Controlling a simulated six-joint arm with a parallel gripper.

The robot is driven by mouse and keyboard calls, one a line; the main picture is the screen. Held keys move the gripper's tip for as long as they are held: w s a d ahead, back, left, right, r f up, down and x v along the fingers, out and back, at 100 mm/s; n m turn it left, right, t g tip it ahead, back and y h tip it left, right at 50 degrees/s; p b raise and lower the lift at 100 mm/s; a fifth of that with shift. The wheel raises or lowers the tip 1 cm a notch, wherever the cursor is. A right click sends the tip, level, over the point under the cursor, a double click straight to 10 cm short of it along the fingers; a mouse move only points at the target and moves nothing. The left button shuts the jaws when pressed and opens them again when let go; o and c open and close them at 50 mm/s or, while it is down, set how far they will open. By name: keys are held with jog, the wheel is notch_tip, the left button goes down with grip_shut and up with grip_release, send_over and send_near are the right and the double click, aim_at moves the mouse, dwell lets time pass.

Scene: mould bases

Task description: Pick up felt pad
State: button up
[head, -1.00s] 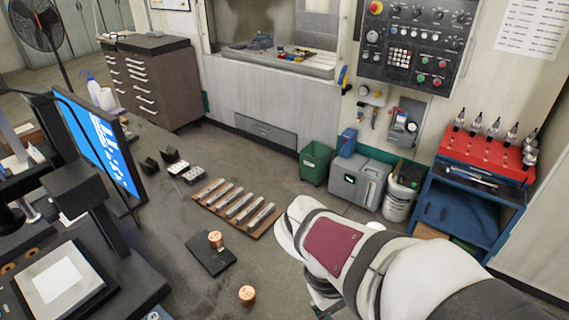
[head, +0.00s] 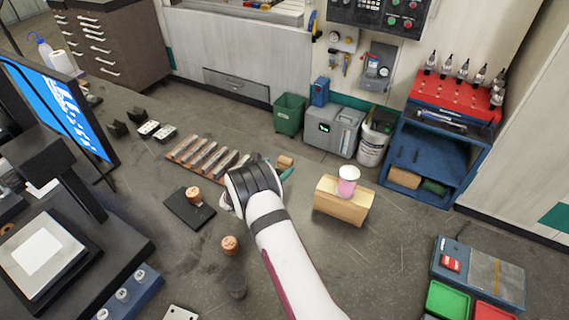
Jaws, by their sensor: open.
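A dark, flat, square pad (head: 183,213) lies on the grey bench left of my arm; it looks like the felt pad, but I cannot tell its material. A copper cylinder (head: 193,196) stands on it. My gripper (head: 226,203) is just right of the pad, apart from it in the picture. It is mostly hidden behind my dark wrist, with only a pale part showing. It is open, and I see nothing held in it.
A second copper cylinder (head: 230,245) and a dark round piece (head: 235,286) stand nearer. A wooden rack (head: 183,151) of metal bars lies behind my gripper. A wooden block (head: 342,205) bears a pink-and-white jar (head: 348,181). The bench right of the block is mostly clear.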

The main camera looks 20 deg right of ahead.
aim_at(283, 164)
jog(key=x, duration=0.5)
jog(key=shift+s+d+f, duration=0.1)
jog(key=shift+s+f, duration=0.05)
jog(key=shift+f, duration=0.05)
jog(key=c, duration=1.4)
